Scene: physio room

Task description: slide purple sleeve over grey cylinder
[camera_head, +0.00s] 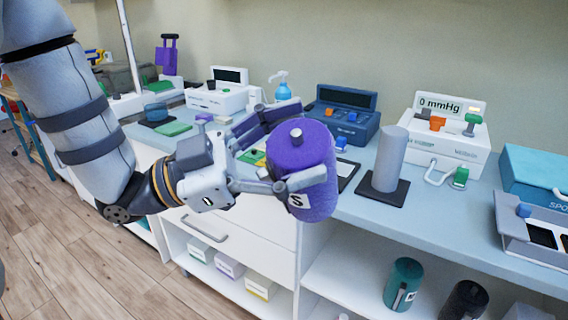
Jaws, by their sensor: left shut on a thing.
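The purple sleeve (316,153) is marked with an "S" label and is held up in front of the counter's edge. My left gripper (284,157) is shut on it, with its fingers across the side facing me. A small grey knob-like part shows near the sleeve's top; I cannot tell what it belongs to. The grey cylinder (391,158) stands upright on a dark square base (382,190) on the counter, to the right of the sleeve and apart from it. The sleeve's opening is not clearly visible. My right gripper is not in view.
A white pressure device (449,135) reading "0 mmHg" and a blue case (343,112) stand behind the cylinder. A grey tray (530,234) and teal box (535,170) are at right. A green sleeve (403,284) sits on the shelf below. The counter (425,220) before the cylinder is clear.

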